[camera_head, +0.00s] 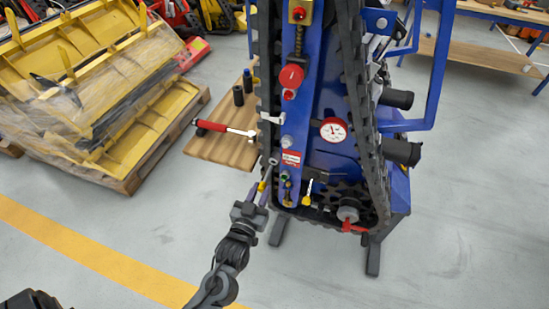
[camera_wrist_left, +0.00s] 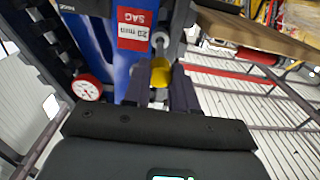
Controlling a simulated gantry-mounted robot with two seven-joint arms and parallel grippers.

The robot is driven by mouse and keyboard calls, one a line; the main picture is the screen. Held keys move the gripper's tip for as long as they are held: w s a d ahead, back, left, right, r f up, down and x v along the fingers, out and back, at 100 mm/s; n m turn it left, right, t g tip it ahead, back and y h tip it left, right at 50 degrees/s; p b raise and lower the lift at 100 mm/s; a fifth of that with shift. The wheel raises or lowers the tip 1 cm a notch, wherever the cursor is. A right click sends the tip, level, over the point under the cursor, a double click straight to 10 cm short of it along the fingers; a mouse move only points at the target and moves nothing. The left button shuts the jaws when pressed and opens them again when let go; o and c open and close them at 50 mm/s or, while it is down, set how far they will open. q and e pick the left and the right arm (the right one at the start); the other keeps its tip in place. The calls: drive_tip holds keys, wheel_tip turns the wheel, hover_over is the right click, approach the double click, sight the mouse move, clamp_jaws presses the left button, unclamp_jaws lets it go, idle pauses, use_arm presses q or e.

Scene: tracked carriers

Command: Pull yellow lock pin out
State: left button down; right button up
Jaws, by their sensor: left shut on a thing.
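My left gripper (camera_head: 262,189) reaches up from below to the lower left side of the blue carrier. It is shut on the yellow lock pin (camera_head: 263,184). In the left wrist view the pin's yellow part (camera_wrist_left: 160,72) sits between the two dark fingers of the left gripper (camera_wrist_left: 160,90). A grey metal shaft with a round end runs on from the yellow part toward the carrier (camera_head: 320,90). I cannot tell whether its tip is still seated in the carrier. The right gripper is not in view.
A red-handled tool (camera_head: 222,128) lies over a wooden board (camera_head: 215,150) left of the carrier. A dial gauge (camera_head: 333,130), a small yellow tag (camera_head: 308,192) and a red lever (camera_head: 353,226) are on the carrier. A pallet (camera_head: 130,180) bears yellow parts. The grey floor below is open.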

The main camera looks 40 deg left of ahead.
use_arm(q)
drive_tip(key=shift+s, duration=0.1)
idle(0.3)
drive_tip(key=shift+s+d+r+p, duration=0.15)
drive_tip(key=shift+s+d+p, duration=0.05)
drive_tip(key=shift+s+p, duration=0.25)
drive_tip(key=shift+p+v, duration=0.75)
drive_tip(key=shift+v, duration=0.45)
